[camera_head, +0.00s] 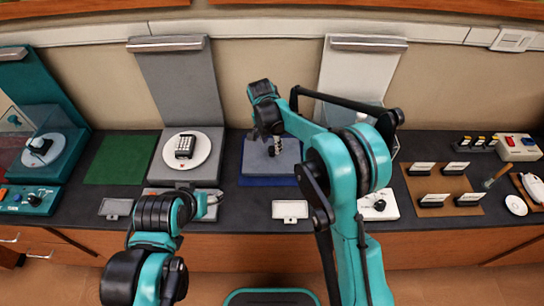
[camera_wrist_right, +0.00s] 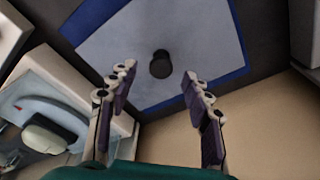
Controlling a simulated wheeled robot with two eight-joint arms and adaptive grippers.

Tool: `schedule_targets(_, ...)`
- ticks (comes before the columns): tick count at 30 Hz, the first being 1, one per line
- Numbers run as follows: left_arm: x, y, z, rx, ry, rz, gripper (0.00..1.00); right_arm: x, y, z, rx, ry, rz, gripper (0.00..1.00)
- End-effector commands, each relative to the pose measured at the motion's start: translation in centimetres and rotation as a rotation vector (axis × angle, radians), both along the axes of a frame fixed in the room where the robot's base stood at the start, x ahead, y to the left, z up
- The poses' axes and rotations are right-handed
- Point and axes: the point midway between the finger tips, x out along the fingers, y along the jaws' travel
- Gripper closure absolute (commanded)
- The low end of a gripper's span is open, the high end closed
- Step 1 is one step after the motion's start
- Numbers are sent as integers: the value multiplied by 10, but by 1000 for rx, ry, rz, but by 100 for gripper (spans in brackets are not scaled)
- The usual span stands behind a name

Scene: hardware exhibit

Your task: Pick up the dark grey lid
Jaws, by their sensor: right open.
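A flat grey panel with a dark round knob, which looks like the dark grey lid (camera_wrist_right: 110,50), lies on a blue mat (camera_wrist_right: 240,30) in the right wrist view. The knob (camera_wrist_right: 160,64) stands near the middle of the panel. My right gripper (camera_wrist_right: 158,82) is open and empty, its two fingers apart on either side of the knob's line. In the head view the lid (camera_head: 256,160) is on the counter below my right gripper (camera_head: 275,146), which hides part of it. My left gripper (camera_head: 211,203) is at the front of the counter, away from the lid; its jaws are unclear.
A grey stand with a white disc and a keypad device (camera_head: 185,146) is left of the blue mat. A clear-covered white stand (camera_head: 360,118) is to the right. A green mat (camera_head: 120,158) lies further left. A small white sign (camera_head: 290,209) stands in front.

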Motion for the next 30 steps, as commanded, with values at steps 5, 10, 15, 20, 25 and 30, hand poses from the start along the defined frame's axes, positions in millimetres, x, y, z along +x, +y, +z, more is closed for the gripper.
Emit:
schedule_targets(5, 0, 0, -17, 0, 0, 0, 37, 4, -3, -32, 0, 0, 0, 50)
schedule_targets(10, 0, 0, -20, 0, 0, 0, 37, 5, -4, -42, 1, -1, 1, 50)
schedule_targets(15, 0, 0, -18, 0, 0, 0, 37, 5, -4, -41, 1, -1, 1, 56)
schedule_targets(20, 0, 0, -18, 0, 0, 0, 37, 5, -4, -41, 1, -1, 1, 98)
schedule_targets(25, 0, 0, -18, 0, 0, 0, 37, 5, -4, -41, 1, -1, 1, 100)
schedule_targets(30, 0, 0, -17, 0, 0, 0, 37, 5, -4, -38, 1, -1, 1, 100)
